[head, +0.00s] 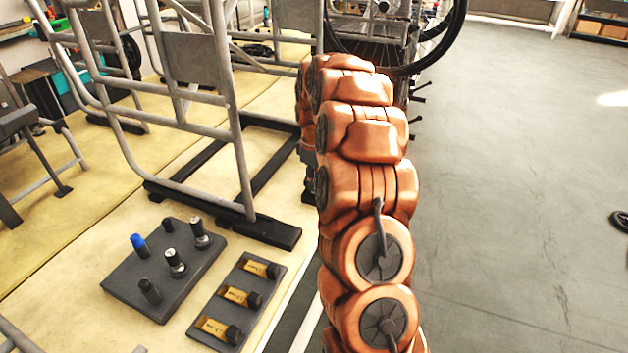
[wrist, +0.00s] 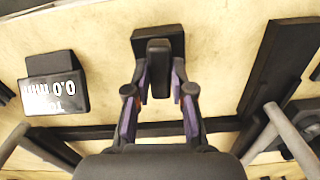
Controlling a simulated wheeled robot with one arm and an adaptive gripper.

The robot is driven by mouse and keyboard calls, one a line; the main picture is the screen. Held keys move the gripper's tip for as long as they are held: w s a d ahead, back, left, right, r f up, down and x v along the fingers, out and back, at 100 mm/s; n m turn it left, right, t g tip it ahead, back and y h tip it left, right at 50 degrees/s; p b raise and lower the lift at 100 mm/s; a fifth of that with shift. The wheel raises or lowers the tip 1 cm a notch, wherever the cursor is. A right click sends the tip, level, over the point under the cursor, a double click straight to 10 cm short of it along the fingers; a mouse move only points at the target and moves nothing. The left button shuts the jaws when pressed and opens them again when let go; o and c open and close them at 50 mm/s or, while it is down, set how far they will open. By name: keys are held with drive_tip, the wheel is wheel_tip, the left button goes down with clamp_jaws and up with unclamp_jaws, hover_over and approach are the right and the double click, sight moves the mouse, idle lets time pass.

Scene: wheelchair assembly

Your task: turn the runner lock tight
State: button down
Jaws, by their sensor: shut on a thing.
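In the wrist view my gripper (wrist: 159,72) has its purple-lined fingers closed on both sides of an upright dark part, which I take to be the runner lock (wrist: 158,60). It stands on a small black block (wrist: 175,33) on the pale tabletop. How far the lock is turned cannot be told. In the head view my copper-coloured arm hides my gripper and the lock.
A black box with a "0.0 mm" readout (wrist: 57,90) stands left of the lock. Black runners (head: 265,228) carry the grey tube frame (head: 240,165). A dark block with several pegs (head: 125,292) and a tray of three yellow-labelled parts (head: 215,345) lie on the table.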

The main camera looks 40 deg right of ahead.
idle(0.4)
drive_tip(key=m+b, duration=0.1)
drive_tip(key=m, duration=0.1)
drive_tip(key=shift+f+m+b, duration=0.15)
drive_tip(key=shift+m+b, duration=0.15)
drive_tip(key=shift+m, duration=0.1)
drive_tip(key=m+b, duration=0.1)
drive_tip(key=m, duration=0.3)
drive_tip(key=shift+b, duration=0.35)
drive_tip(key=m+b, duration=0.1)
drive_tip(key=m, duration=0.4)
drive_tip(key=shift+m+b, duration=0.55)
drive_tip(key=shift+m, duration=1.25)
drive_tip(key=c, duration=1)
unclamp_jaws()
